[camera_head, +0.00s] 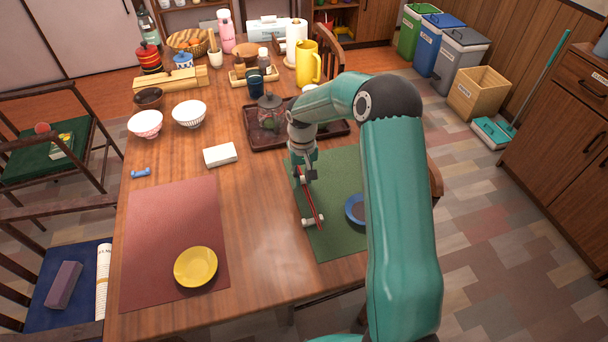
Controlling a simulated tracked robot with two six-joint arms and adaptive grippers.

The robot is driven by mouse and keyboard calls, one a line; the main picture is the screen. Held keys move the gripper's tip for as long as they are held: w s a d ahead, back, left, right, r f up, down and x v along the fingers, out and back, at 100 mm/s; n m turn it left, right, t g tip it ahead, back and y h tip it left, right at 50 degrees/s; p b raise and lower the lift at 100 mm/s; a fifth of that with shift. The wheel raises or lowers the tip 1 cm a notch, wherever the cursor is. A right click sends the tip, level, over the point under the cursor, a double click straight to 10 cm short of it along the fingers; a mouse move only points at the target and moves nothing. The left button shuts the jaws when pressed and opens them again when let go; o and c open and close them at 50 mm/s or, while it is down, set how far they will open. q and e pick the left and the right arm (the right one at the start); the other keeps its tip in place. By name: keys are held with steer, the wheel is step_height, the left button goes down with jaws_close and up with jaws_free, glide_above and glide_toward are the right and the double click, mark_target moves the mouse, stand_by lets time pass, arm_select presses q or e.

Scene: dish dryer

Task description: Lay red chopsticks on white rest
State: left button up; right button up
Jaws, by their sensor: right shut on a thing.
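The red chopsticks (313,203) are above the left edge of the green placemat, slanting down and right. My right gripper (304,180) is shut on them near their far end. The white rest (311,221) is at the near end of the chopsticks, by the placemat's left edge. The chopsticks' near tips overlap the rest in this view; I cannot tell whether they touch it. My right arm hides part of the placemat. My left gripper is not in view.
The green placemat (335,238) carries a blue dish (355,209) right of the chopsticks. A dark tray (262,138) with a glass teapot (270,112) stands behind the gripper. A red placemat (170,235) with a yellow plate (195,266) lies left. Bare wood lies between the placemats.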

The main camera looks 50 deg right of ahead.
steer(key=shift+f, duration=0.35)
steer(key=o, duration=0.8)
steer(key=shift+c, duration=0.2)
steer(key=shift+r+p, duration=0.45)
steer(key=shift+r, duration=0.5)
step_height(320, 180, up, 11)
steer(key=shift+r, duration=0.15)
